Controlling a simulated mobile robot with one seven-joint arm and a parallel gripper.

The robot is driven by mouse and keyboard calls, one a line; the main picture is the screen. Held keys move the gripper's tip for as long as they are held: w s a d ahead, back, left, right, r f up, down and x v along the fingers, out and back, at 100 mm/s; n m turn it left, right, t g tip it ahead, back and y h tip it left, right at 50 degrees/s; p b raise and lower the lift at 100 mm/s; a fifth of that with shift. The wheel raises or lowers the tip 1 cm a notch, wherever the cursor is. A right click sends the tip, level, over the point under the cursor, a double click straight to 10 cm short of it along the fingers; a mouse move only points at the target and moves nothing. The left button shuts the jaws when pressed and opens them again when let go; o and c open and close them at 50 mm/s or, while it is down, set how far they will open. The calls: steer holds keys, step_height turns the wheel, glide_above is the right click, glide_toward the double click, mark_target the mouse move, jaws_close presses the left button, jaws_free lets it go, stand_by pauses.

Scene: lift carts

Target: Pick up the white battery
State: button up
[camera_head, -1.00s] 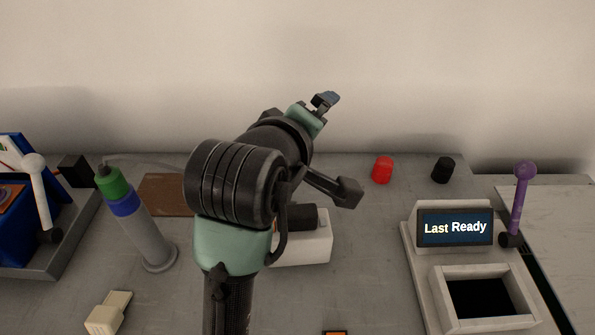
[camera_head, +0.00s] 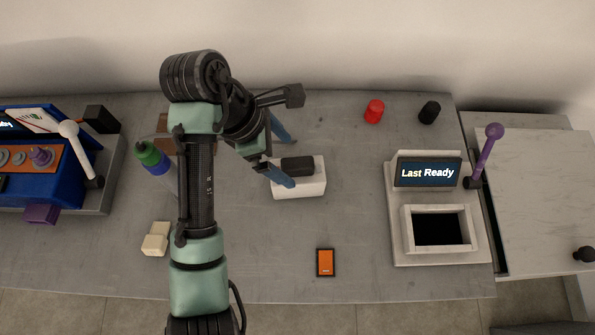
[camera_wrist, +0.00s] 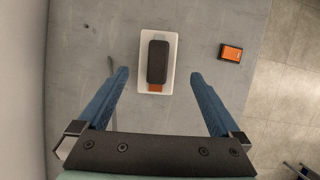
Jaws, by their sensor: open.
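A white block (camera_head: 312,188) stands on the bench with a dark rounded block (camera_head: 297,166) on top; in the wrist view, the white block (camera_wrist: 145,88) surrounds the dark block (camera_wrist: 158,60), which has an orange strip at its lower end. A separate off-white two-part block (camera_head: 156,239) lies at the bench's front left. I cannot tell for sure which is the white battery. My gripper (camera_head: 291,162) has its blue fingers spread, above the white block. In the wrist view, the gripper (camera_wrist: 159,74) shows nothing clasped, with both blocks between and beyond the fingertips.
An orange-and-black block (camera_head: 325,262) lies at the front; it also shows in the wrist view (camera_wrist: 231,52). Red (camera_head: 374,111) and black (camera_head: 429,112) cylinders stand behind. A "Last Ready" device (camera_head: 394,222) is right, a blue machine (camera_head: 70,185) left. A green-capped bottle (camera_head: 152,158) is partly hidden.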

mark_target(293, 165)
steer(key=b+x, duration=0.2)
steer(key=x, duration=0.2)
steer(key=shift+f, duration=0.1)
steer(key=shift+x, duration=2.55)
steer(key=shift+w, duration=0.2)
jaws_close()
